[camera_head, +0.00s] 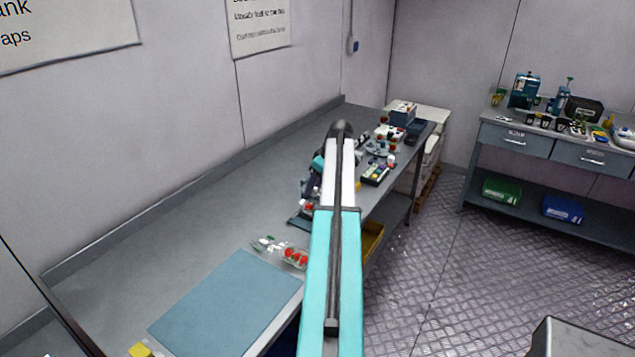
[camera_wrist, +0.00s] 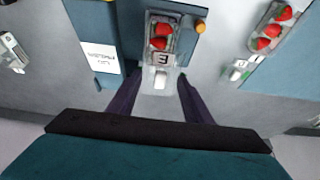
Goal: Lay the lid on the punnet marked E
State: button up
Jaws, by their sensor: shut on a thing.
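The punnet marked E (camera_wrist: 150,45) is clear, holds red strawberries and has an E label on its near end. It sits on a blue-grey stand at the top middle of the wrist view. My gripper (camera_wrist: 158,88) has its two dark purple fingers apart, one on each side near the punnet's label end. It is shut on a clear, pale thing between the fingers, which looks like the lid (camera_wrist: 158,80); its outline is hard to make out. In the head view my arm hides most of the gripper, and some red berries show beside it.
A second clear punnet with strawberries (camera_head: 295,257) lies on the bench, with a paler clear section beside it. A blue mat (camera_head: 228,303) is at the near end. Several small items crowd the bench's far end. The bench's middle left is clear.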

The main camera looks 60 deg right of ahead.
jog(key=shift+s+d, duration=0.35)
jog(key=shift+s, duration=0.05)
jog(key=shift+f, duration=0.25)
jog(key=shift+f+b, duration=1.25)
jog(key=shift+f, duration=1.55)
jog(key=shift+f+b, duration=0.3)
jog(key=shift+b, duration=0.2)
dwell(0.5)
dwell(0.5)
jog(key=o, duration=1.1)
